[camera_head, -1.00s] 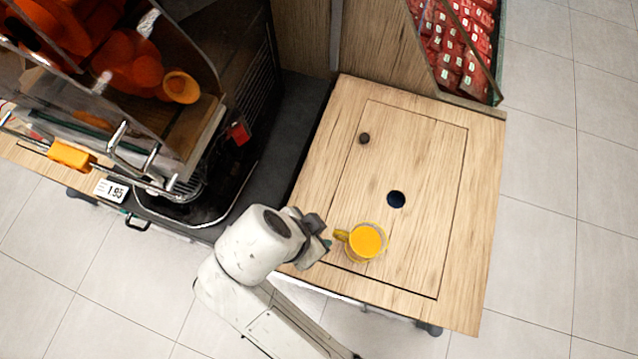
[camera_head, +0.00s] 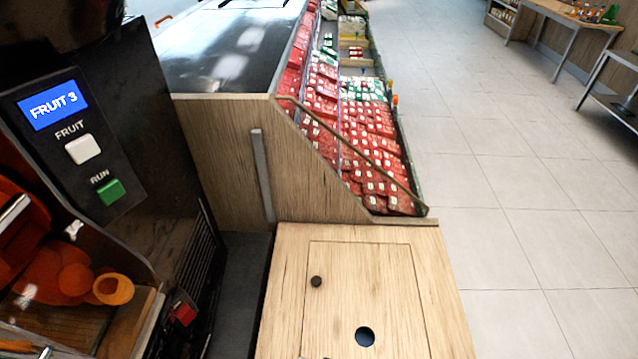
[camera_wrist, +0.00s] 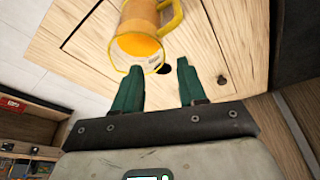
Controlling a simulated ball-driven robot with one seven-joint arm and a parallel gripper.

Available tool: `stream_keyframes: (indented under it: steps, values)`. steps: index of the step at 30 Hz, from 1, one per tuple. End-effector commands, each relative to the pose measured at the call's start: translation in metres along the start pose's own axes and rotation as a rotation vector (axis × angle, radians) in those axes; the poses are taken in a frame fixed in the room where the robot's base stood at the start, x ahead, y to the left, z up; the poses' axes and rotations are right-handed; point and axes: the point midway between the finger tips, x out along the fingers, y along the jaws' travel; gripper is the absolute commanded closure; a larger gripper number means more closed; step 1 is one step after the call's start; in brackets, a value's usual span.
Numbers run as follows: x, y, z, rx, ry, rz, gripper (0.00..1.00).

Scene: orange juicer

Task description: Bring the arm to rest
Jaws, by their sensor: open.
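My gripper (camera_wrist: 160,88) shows in the wrist view with two green fingers apart and nothing between them. A clear cup with a yellow rim and handle, holding orange juice (camera_wrist: 137,45), stands on the wooden table (camera_wrist: 215,30) just beyond the fingertips. The cup looks apart from the fingers, though its near rim is close to the left one. In the head view, neither my arm nor the cup is in the picture.
The wooden tabletop (camera_head: 395,265) has a dark knob (camera_head: 316,281) and a round hole (camera_head: 365,337). The juicer (camera_head: 80,200), with a "FRUIT 3" display (camera_head: 53,105), stands at left. A sloped case of red packs (camera_head: 370,140) is behind the table. Tiled floor is open at right.

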Motion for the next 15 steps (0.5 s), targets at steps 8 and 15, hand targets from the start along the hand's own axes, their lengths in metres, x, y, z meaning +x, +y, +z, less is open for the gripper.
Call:
stream_keyframes:
  steps: [8,15]
  values:
    - [0.023,0.102,-0.079,-0.194,-0.016,-0.13,0.59]
    - [0.02,0.169,-0.108,-0.327,0.07,-0.193,0.59]
